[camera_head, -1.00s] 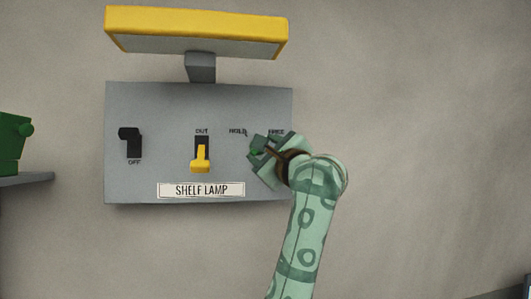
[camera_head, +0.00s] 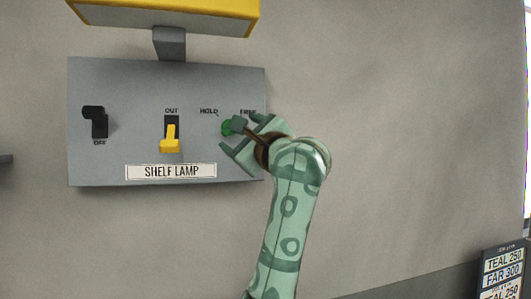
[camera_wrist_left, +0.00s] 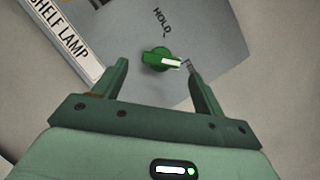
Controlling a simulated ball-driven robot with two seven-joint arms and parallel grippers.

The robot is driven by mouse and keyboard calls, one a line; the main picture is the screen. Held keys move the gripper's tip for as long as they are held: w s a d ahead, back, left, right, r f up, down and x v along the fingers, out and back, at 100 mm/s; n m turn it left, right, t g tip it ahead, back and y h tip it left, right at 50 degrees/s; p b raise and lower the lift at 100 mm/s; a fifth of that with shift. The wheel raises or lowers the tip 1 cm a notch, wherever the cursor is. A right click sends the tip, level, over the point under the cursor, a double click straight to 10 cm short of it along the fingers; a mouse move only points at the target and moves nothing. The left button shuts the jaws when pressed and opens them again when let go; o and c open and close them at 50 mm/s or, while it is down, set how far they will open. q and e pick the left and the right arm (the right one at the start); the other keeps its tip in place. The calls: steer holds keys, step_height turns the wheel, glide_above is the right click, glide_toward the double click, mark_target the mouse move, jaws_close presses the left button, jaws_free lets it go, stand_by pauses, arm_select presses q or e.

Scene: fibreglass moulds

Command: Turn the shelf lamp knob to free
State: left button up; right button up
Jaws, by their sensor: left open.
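The green shelf lamp knob (camera_head: 227,128) is on the right part of the grey panel (camera_head: 85,165), below the HOLD and FREE labels. In the left wrist view the knob (camera_wrist_left: 155,60) shows a white mark pointing right, at the FREE label, which a finger partly covers. My left gripper (camera_head: 247,132) is open in front of the knob; in the left wrist view its fingers (camera_wrist_left: 158,70) stand apart on either side of the knob, with clear gaps and no visible contact. My right gripper is not in view.
A yellow-edged lamp (camera_head: 165,16) is above the panel. A dark sign board (camera_head: 503,275) stands at lower right. Bare wall lies right of the panel.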

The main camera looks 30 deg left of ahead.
arm_select(q)
steer(key=b+v, duration=0.3)
steer(key=v, duration=1)
steer(key=shift+d, duration=0.15)
